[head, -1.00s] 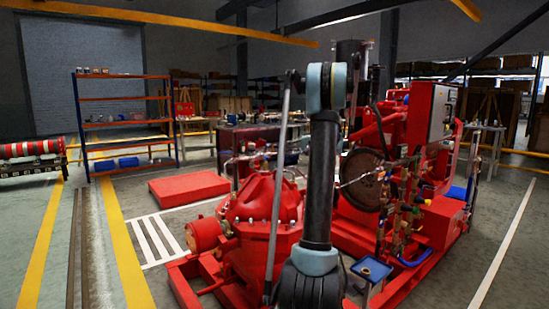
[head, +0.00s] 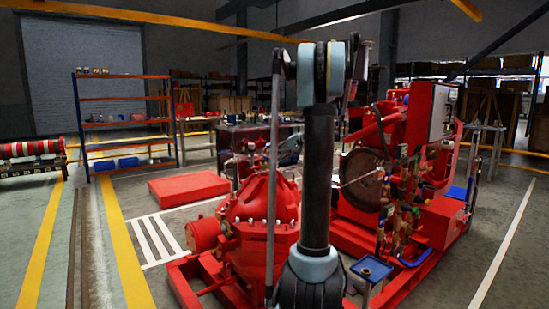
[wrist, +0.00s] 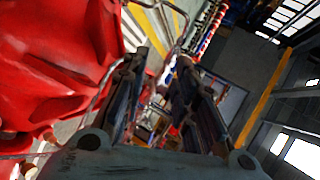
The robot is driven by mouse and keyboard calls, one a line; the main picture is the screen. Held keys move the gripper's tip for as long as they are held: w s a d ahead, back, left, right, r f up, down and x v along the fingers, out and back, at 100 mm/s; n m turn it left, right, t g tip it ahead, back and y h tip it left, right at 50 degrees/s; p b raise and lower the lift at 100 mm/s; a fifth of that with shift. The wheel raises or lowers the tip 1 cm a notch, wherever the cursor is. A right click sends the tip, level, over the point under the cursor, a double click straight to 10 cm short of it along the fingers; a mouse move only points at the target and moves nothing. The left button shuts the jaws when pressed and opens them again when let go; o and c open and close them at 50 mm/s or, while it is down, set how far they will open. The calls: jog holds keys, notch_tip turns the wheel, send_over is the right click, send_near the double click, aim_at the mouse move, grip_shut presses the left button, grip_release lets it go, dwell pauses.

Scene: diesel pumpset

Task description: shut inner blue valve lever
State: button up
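The red diesel pumpset (head: 262,215) stands in front of me, with a cluster of pipes and valves (head: 402,200) on its right side. Small blue parts show among these pipes, but I cannot tell which is the inner blue valve lever or how it is turned. My gripper is not clearly visible in the head view; my arm covers the middle of the pumpset. In the wrist view, my gripper (wrist: 160,72) has its two dark fingers apart, with nothing seen held between them. A large red pump casing (wrist: 60,70) is close on the left of the fingers.
A small blue-topped stand (head: 371,268) is at the front right of the pumpset. A red flat block (head: 188,189) lies on the floor behind left. A shelf rack (head: 125,125) stands farther back.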

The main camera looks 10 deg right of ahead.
jog(key=shift+w, duration=0.1)
jog(key=c, duration=0.5)
jog(key=w+d+m+t, duration=0.1)
jog(key=w, duration=0.2)
jog(key=w+d+m+t, duration=0.1)
jog(key=w+d+t, duration=0.1)
jog(key=w, duration=0.1)
jog(key=w+d+t, duration=0.1)
jog(key=w, duration=0.2)
jog(key=shift+d+f+m+t+h, duration=0.1)
jog(key=shift+d+m+t+h, duration=0.2)
jog(key=shift+m, duration=0.1)
grip_shut()
jog(key=w+d+f+m+t+h, duration=0.1)
jog(key=w+d+m+t+h, duration=0.2)
jog(key=w+d+m+t, duration=0.35)
jog(key=w+a, duration=0.2)
jog(key=w, duration=0.4)
jog(key=w+a+n+g, duration=0.1)
jog(key=w+a, duration=0.2)
jog(key=w, duration=0.3)
jog(key=shift+w+a+f, duration=0.15)
jog(key=shift+a+f, duration=0.05)
jog(key=shift+a, duration=0.05)
